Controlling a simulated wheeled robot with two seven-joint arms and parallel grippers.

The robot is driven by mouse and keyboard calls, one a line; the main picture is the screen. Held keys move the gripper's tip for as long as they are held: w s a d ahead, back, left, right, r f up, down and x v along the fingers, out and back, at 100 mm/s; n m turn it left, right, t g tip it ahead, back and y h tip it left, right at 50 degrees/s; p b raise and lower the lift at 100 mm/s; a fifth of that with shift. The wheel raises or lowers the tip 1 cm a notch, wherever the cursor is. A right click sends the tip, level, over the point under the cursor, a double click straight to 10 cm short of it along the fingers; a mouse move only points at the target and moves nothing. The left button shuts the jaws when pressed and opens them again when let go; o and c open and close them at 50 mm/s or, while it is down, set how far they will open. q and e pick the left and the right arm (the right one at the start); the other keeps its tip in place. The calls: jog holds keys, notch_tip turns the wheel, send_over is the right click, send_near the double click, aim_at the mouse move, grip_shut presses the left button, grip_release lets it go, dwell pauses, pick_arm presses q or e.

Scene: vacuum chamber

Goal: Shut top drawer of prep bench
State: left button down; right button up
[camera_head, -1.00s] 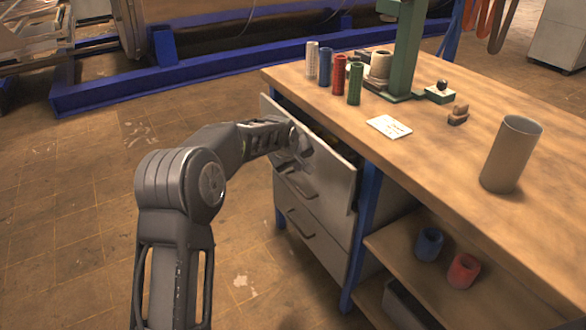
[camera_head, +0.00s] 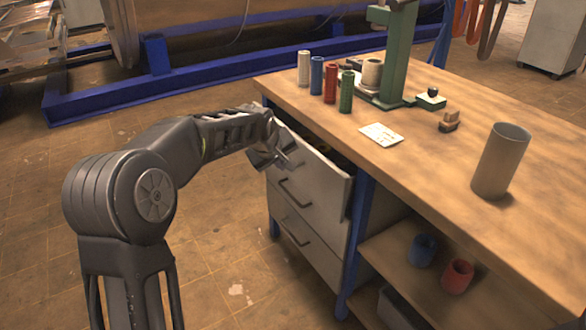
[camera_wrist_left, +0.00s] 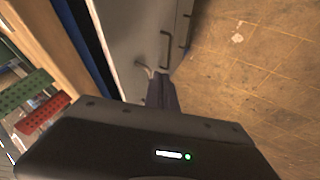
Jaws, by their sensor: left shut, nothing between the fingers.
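The prep bench (camera_head: 420,160) has a wooden top and light grey drawers under its left end. The top drawer (camera_head: 318,190) stands partly open, with a dark gap behind its front's upper edge. Its bar handle (camera_head: 295,193) is on the front. My left gripper (camera_head: 270,160) is shut and empty, at the upper left of that drawer's front. In the left wrist view the fingertips (camera_wrist_left: 150,72) are close to the pale drawer front (camera_wrist_left: 135,35); I cannot tell whether they touch. My right gripper is not in view.
The lower drawer (camera_head: 300,240) looks shut. Several spools (camera_head: 330,83), a green stand (camera_head: 400,55), a card (camera_head: 381,135) and a grey cylinder (camera_head: 500,160) stand or lie on the bench. Blue (camera_head: 422,250) and red (camera_head: 457,276) cups sit on the shelf. The floor at left is clear.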

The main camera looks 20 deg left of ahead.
pick_arm(q)
jog(key=s+a+f+n+g+b, duration=0.25)
jog(key=s+a+f+n, duration=0.2)
jog(key=a+f, duration=0.65)
jog(key=s+d+f+n+h+b, duration=0.1)
jog(key=s+d+f+n+h, duration=0.2)
jog(key=f+n, duration=0.25)
jog(key=s+d+f+n+h+b, duration=0.2)
jog(key=s+f+n+h, duration=0.15)
jog(key=f+n, duration=0.2)
jog(key=w+d+r+n+t+h, duration=0.1)
jog(key=r+n+t, duration=0.4)
jog(key=n, duration=0.6)
jog(key=w+d+r+n+t+h, duration=0.1)
jog(key=w+r+n+t+h, duration=0.2)
jog(key=n, duration=0.7)
notch_tip(320, 180, up, 4)
jog(key=w+t+b, duration=0.1)
jog(key=w+t, duration=0.1)
jog(key=shift+w+d+r+n, duration=0.2)
jog(key=shift+w+d+n, duration=0.15)
jog(key=shift+w+d+h, duration=0.1)
jog(key=shift+h, duration=0.15)
